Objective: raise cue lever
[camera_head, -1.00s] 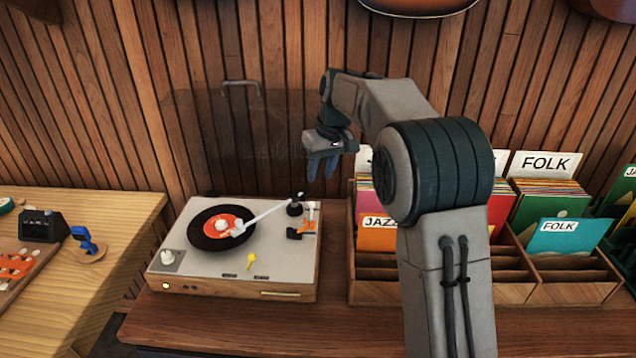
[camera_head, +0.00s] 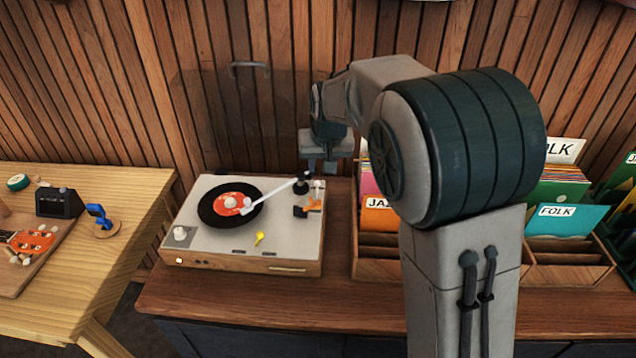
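The turntable (camera_head: 215,248) sits on the wooden counter with a black record (camera_head: 213,214) with an orange label on its platter. The white tonearm (camera_head: 270,198) reaches from its pivot at the back right to over the record. A small orange lever (camera_head: 314,205), which looks like the cue lever, is at the deck's right side beside the tonearm base; its exact tilt is too small to tell. My gripper (camera_head: 320,168) points down just above the deck's back right corner, above and behind the orange lever. It holds nothing visible, and its finger gap is unclear.
A small yellow piece (camera_head: 260,238) is on the deck's front, and a knob (camera_head: 180,234) is at its left. A clear raised lid with a handle (camera_head: 248,66) stands behind. A wooden record crate (camera_head: 380,268) is close on the right. A workbench (camera_head: 150,190) is at left.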

